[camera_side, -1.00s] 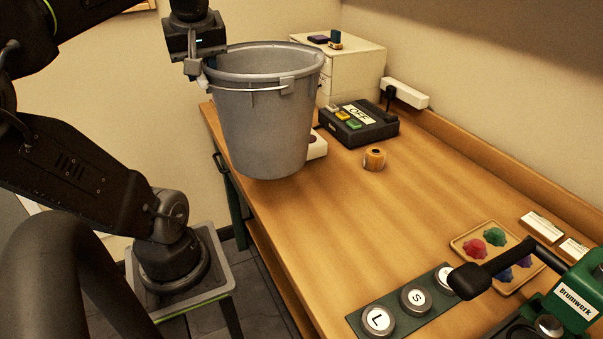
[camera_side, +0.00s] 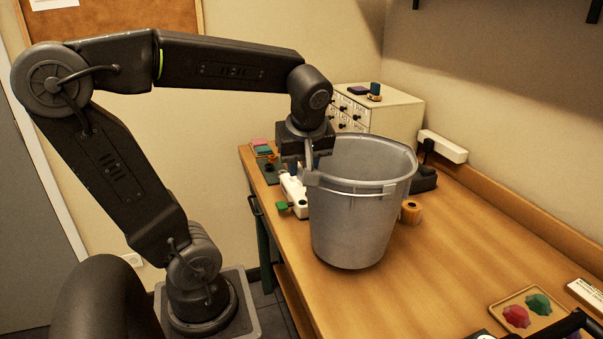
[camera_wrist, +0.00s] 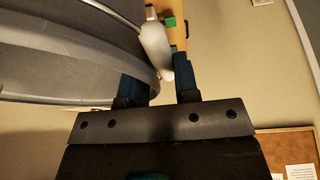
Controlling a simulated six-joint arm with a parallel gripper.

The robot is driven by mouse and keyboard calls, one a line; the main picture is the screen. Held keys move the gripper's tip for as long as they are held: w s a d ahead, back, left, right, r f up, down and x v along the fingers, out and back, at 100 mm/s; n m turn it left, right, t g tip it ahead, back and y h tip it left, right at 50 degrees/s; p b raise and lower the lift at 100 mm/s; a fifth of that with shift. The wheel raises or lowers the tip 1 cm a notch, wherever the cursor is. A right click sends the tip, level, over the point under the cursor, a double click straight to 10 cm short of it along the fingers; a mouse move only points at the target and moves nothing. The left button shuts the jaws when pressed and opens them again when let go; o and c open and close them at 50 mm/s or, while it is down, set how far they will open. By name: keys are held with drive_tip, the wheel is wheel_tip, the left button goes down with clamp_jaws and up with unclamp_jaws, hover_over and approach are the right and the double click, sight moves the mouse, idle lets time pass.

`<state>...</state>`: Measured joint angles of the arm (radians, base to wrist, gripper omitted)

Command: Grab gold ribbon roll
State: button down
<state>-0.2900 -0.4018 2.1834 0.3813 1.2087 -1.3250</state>
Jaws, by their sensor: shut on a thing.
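My gripper (camera_side: 308,168) is shut on the rim of a large grey bucket (camera_side: 355,230), at its left side by the handle joint. The bucket is upright; I cannot tell whether its base rests on the table or hangs just above it. In the wrist view the bucket wall (camera_wrist: 60,60) fills the left and its rim reaches between my fingers (camera_wrist: 160,88). The gold ribbon roll (camera_side: 411,213) stands on the table behind the bucket's right side, partly hidden by it. My gripper is apart from the roll, which I cannot make out in the wrist view.
A white device with a green part (camera_side: 293,193) stands left of the bucket. A dark box (camera_side: 425,178) is partly hidden behind it. A drawer cabinet (camera_side: 395,112) stands at the back. A tray with coloured pieces (camera_side: 528,309) is at the front right. The table's right middle is clear.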

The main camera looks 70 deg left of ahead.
wheel_tip(320, 180, down, 2)
drive_tip(key=shift+f, duration=0.15)
drive_tip(key=c, duration=0.9)
unclamp_jaws()
drive_tip(key=shift+o, duration=0.2)
drive_tip(key=w+v, duration=0.1)
drive_tip(key=v, duration=1)
drive_tip(key=s+d+f+m+t+h, duration=0.2)
drive_tip(key=d+f+m+t+h, duration=0.2)
drive_tip(key=d+f+m, duration=0.4)
drive_tip(key=m, duration=0.7)
drive_tip(key=shift+s+d+f+m, duration=0.15)
drive_tip(key=shift+s+f+m, duration=0.15)
drive_tip(key=shift+s+f, duration=0.1)
drive_tip(key=shift+o, duration=0.4)
drive_tip(key=shift+d+f+m+t+h, duration=0.3)
drive_tip(key=shift+d+f+m+t, duration=0.1)
drive_tip(key=shift+m, duration=0.4)
